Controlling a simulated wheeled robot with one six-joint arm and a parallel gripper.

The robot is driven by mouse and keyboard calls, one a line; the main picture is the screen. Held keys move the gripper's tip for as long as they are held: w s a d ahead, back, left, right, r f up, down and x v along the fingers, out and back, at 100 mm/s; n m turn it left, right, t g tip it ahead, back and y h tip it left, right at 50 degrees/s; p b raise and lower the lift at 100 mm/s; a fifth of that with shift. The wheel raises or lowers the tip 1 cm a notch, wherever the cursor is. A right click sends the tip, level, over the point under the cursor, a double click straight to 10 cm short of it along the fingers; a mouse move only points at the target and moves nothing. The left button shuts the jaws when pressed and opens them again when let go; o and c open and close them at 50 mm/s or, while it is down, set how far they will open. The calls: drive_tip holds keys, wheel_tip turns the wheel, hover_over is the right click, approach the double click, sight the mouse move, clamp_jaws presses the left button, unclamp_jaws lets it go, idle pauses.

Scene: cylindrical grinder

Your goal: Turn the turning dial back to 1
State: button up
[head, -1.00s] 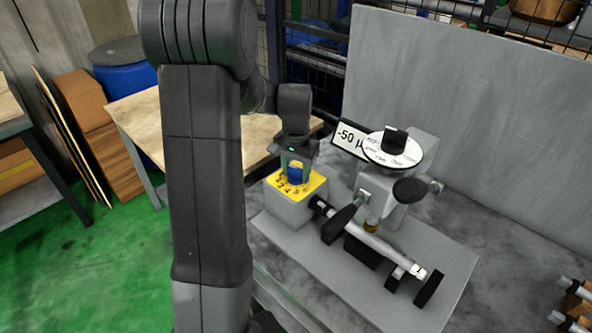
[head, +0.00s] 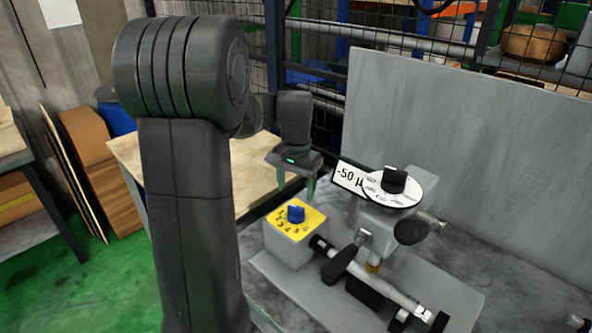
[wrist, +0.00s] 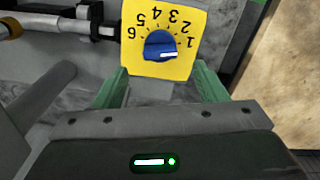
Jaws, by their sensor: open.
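The blue turning dial (head: 296,213) sits on the yellow plate (head: 284,225) on top of a grey box. In the wrist view the dial (wrist: 159,46) is ringed by the numbers 1 to 6. Its white mark lies on the right half of the knob, towards the 1 side. My gripper (head: 297,190) is open and empty, above and slightly behind the dial, clear of it. In the wrist view its green fingers (wrist: 160,72) are spread wide, with the dial beyond the tips.
The grinder's shaft, black handles and white graduated disc (head: 393,187) stand right of the dial box. A -50 sign (head: 348,175) is close to my gripper's right. A grey panel (head: 460,130) rises behind, and a wooden table (head: 185,165) stands left.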

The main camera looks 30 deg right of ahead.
sight(296, 207)
wheel_tip(296, 207, up, 6)
idle(0.7)
wheel_tip(296, 207, down, 14)
drive_tip(key=shift+r+p, duration=0.1)
drive_tip(key=shift+p, duration=0.2)
drive_tip(key=shift+r, duration=0.1)
idle(0.4)
